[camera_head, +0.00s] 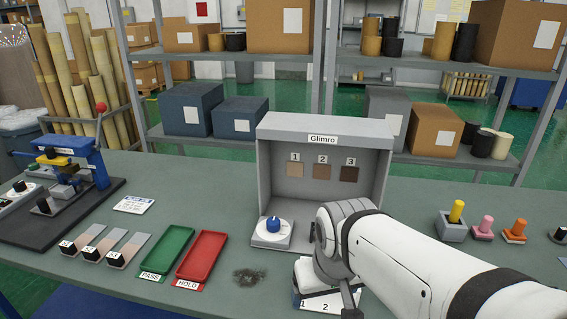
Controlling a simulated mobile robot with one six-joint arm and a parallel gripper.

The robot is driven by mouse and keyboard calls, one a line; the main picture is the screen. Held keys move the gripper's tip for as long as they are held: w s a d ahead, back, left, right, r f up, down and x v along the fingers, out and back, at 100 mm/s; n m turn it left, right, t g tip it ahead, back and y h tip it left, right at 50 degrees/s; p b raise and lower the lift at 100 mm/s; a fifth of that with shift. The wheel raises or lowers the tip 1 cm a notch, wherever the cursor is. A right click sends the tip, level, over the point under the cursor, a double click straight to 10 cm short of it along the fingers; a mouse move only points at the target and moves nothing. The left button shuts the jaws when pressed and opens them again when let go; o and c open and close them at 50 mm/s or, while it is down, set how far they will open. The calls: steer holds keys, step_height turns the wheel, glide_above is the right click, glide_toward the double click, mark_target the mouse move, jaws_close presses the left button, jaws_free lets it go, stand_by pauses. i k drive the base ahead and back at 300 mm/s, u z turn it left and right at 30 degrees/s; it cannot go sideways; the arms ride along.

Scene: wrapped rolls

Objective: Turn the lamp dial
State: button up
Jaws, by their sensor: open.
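The lamp dial is a blue knob (273,224) on a white round face, set on a small pale box (271,241). It stands at the front left of a grey light booth (325,128) labelled "Glimro". My arm reaches in from the lower right. My gripper (322,280) is open, to the right of the dial and nearer to me, with a gap between them. The wrist hides much of it, and its fingertips are hard to make out. I see nothing held in it.
A white card numbered 1 and 2 (312,303) lies partly under my gripper. Green (168,250) and red (202,256) trays lie to the left, with a dark patch (249,276) beside them. Colored stamps (481,226) stand right.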

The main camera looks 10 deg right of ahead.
mark_target(273, 223)
steer(key=z, duration=1.1)
steer(key=k, duration=0.95)
steer(key=u, duration=1.05)
steer(key=i, duration=1)
